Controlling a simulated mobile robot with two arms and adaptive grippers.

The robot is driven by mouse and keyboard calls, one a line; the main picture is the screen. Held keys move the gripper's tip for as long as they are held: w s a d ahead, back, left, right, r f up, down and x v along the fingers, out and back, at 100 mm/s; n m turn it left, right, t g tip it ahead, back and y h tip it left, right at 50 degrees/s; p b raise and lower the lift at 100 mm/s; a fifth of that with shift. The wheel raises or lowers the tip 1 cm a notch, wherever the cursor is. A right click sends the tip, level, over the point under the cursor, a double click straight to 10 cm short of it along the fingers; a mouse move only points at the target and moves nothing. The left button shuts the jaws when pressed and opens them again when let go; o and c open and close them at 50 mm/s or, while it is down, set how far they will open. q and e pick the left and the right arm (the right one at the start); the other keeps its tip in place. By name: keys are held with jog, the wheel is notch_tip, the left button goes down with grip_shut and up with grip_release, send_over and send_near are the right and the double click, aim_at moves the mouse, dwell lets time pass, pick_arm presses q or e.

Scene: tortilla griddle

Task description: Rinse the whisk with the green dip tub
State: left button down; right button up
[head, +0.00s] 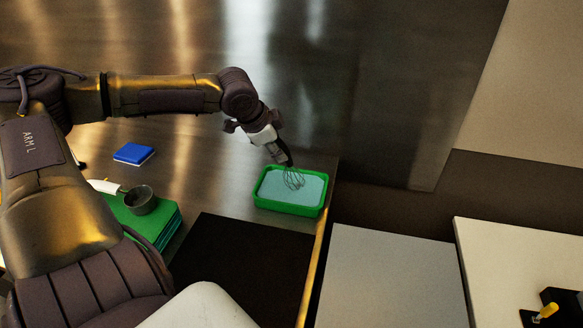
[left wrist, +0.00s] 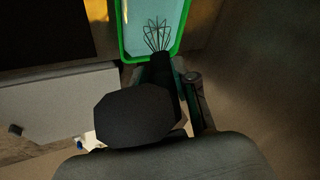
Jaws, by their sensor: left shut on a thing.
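The green dip tub (head: 290,208) stands on the metal counter near its right edge and holds pale blue liquid. The whisk (head: 293,179) has a dark wire head, which shows over the liquid; I cannot tell whether the wires dip into it. My left gripper (head: 280,155) is shut on the whisk's handle, just above the tub's far side. In the left wrist view the whisk (left wrist: 157,35) points into the tub (left wrist: 179,47), and my gripper (left wrist: 172,75) hides most of the handle. My right gripper is not in view.
A blue block (head: 134,154) lies on the counter at the left. A small dark cup or ladle with a white handle (head: 140,200) rests on a green stack (head: 165,228). A black panel (head: 240,262) lies in front of the tub. A white surface (head: 520,265) stands at the right.

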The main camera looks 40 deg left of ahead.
pick_arm(q)
notch_tip(320, 180, up, 6)
jog(key=p, duration=0.5)
jog(key=shift+p, duration=0.4)
dwell(0.7)
